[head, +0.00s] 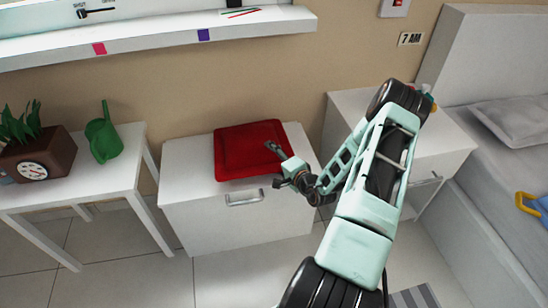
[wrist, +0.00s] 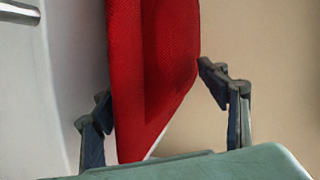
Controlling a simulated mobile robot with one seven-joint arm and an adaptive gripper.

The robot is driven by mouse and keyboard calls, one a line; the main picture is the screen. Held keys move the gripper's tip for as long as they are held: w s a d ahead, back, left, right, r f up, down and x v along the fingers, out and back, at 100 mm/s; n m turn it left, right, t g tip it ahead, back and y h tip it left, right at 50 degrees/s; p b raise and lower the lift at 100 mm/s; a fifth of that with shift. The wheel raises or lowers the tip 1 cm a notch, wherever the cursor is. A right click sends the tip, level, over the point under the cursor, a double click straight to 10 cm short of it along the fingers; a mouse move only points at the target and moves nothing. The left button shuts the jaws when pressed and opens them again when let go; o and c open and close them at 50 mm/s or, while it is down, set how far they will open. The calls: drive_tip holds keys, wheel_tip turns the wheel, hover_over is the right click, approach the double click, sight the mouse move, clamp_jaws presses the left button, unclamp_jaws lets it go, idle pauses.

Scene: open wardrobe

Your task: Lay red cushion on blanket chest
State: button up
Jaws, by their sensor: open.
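The red cushion (head: 245,150) lies flat on top of the white chest (head: 180,180), which has a metal handle on its front and appears to be the blanket chest. My gripper (head: 275,165) is over the cushion's right front part, its fingers apart. In the wrist view the red cushion (wrist: 150,60) shows between the two spread fingers of my gripper (wrist: 154,84). The right finger's tip is close to the cushion's edge; I cannot tell whether it touches. My arm comes in from the right.
A white side table (head: 80,185) at left holds a plant box with a clock (head: 38,160) and a green watering can (head: 103,138). A white nightstand (head: 450,145) and a grey bed (head: 500,165) stand at right. A shelf (head: 150,45) runs above the chest.

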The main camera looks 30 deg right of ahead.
drive_tip(key=p+v, duration=0.2)
drive_tip(key=v, duration=1)
